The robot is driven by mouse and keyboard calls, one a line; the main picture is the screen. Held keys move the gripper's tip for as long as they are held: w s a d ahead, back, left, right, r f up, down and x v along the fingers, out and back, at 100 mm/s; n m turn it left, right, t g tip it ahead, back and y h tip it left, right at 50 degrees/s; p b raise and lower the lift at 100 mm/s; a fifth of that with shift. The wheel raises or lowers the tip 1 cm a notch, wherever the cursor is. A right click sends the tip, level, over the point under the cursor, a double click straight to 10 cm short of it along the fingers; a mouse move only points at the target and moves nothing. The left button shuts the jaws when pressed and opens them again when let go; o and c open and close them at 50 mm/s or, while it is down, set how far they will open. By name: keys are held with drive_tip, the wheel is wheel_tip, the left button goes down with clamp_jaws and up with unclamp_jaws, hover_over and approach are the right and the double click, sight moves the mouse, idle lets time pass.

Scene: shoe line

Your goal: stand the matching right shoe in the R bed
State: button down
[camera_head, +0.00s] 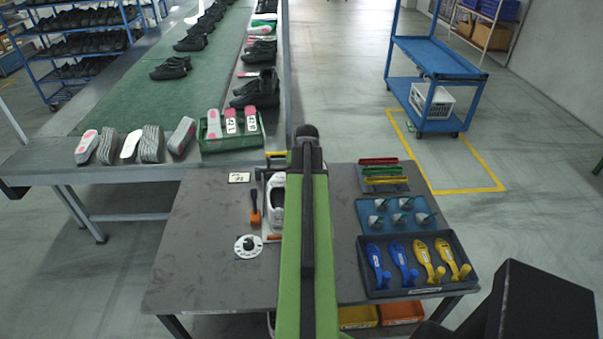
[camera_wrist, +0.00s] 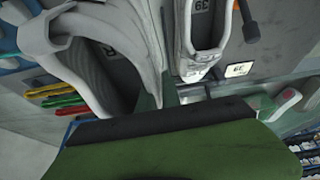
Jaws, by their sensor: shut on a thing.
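A light grey shoe (camera_wrist: 92,68) with an R mark inside fills the left of the wrist view, close to the camera. My gripper (camera_wrist: 148,45) is shut on this shoe; its exact grip is hard to make out. A second pale shoe (camera_wrist: 204,35), marked 39 inside, stands beside it; the head view shows this shoe (camera_head: 277,205) on the table, just left of my arm. A card (camera_wrist: 239,69) reading 39 lies nearby. In the head view my green arm hides the held shoe and the R bed, so I cannot tell whether the shoe touches the bed.
On the table (camera_head: 200,225), an orange-handled tool (camera_head: 255,211) and a white dial (camera_head: 248,246) lie left. At right are a tray of blue and yellow tools (camera_head: 374,290), a blue tray (camera_head: 365,207) and coloured strips (camera_head: 381,170). A conveyor with shoes stands behind.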

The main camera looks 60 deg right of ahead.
drive_tip(key=shift+w+a+f+b, duration=0.1)
drive_tip(key=shift+f+b, duration=5.4)
drive_tip(key=shift+f, duration=0.15)
drive_tip(key=c, duration=1.5)
unclamp_jaws()
wheel_tip(320, 180, up, 10)
drive_tip(key=p, duration=1)
drive_tip(key=shift+r, duration=0.15)
